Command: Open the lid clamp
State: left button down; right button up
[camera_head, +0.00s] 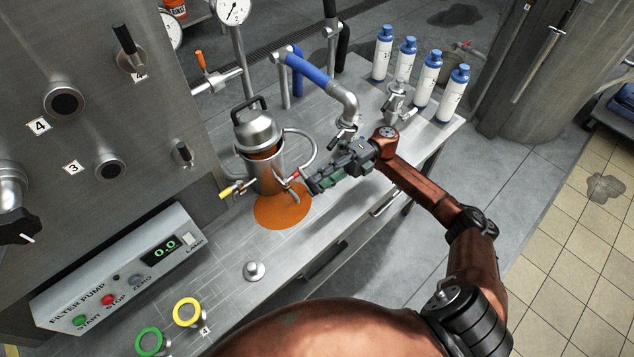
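A steel jacketed vessel (265,176) stands on the metal bench with a domed lid (257,131) and black top handle. Orange shows in the gap below the lid. A lever with a red tip (295,175) is at the vessel's right side, and one with a yellow tip (226,192) is at its lower left. I cannot tell which of them is the lid clamp. My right gripper (314,185) is just right of the red tip, its dark green fingers pointing at the vessel. Whether it touches the lever or is open is unclear. My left gripper is out of view.
An orange patch (283,212) lies on the bench (340,222) around the vessel's foot. A blue-sleeved pipe (312,69) and several white bottles (428,78) stand behind. A filter pump box (125,270), a small steel knob (254,270) and yellow and green rings are at front left.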

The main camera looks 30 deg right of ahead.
jog(key=v, duration=0.7)
jog(key=shift+c, duration=0.5)
